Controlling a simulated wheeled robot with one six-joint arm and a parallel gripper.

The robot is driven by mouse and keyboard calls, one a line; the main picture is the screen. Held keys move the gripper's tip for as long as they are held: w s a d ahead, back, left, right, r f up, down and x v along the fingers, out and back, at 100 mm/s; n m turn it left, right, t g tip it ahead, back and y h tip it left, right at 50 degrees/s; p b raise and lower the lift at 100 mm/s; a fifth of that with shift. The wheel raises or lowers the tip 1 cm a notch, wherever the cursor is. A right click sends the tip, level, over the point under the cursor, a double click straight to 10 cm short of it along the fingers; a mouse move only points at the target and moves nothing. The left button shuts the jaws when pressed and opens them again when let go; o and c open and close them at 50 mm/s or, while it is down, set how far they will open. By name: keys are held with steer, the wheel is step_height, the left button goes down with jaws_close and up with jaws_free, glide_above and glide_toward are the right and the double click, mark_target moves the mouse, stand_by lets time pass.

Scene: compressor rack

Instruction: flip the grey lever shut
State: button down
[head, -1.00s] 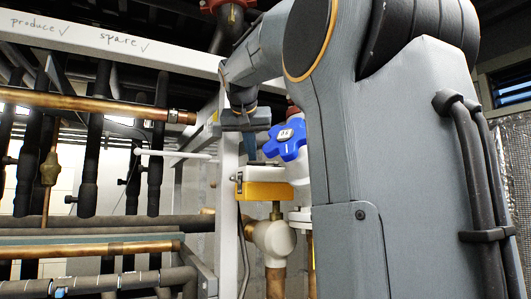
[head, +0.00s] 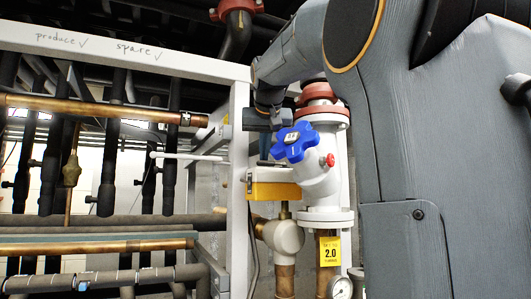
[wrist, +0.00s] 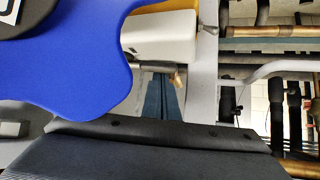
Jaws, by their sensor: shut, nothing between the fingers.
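A pale grey lever bar (head: 188,156) with a rounded end sticks out level to the left from the rack post in the head view; it seems to be the grey lever. A pale curved bar (wrist: 275,69) at the right of the wrist view may be the same lever. My gripper (head: 264,153) hangs just above the yellow box, right of the post and apart from the bar. Its blue-grey fingers (wrist: 166,90) are together and empty in the wrist view. Part of my wrist is hidden behind the blue handwheel in the head view.
The blue handwheel (head: 294,142) on a white valve (head: 318,170) stands close to my wrist; it looms large in the wrist view (wrist: 65,60). The yellow box (head: 272,190) is below my gripper. The rack post (head: 239,200) and copper pipe (head: 100,109) bound the left.

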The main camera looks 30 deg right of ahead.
steer(key=shift+s+f+n+y, duration=0.1)
steer(key=shift+s+n+y, duration=0.05)
steer(key=shift+n+y, duration=0.15)
stand_by(0.4)
steer(key=shift+s+a, duration=0.1)
steer(key=shift+a, duration=0.05)
steer(key=shift+s+a, duration=0.2)
steer(key=shift+s, duration=0.1)
steer(key=shift+f, duration=0.15)
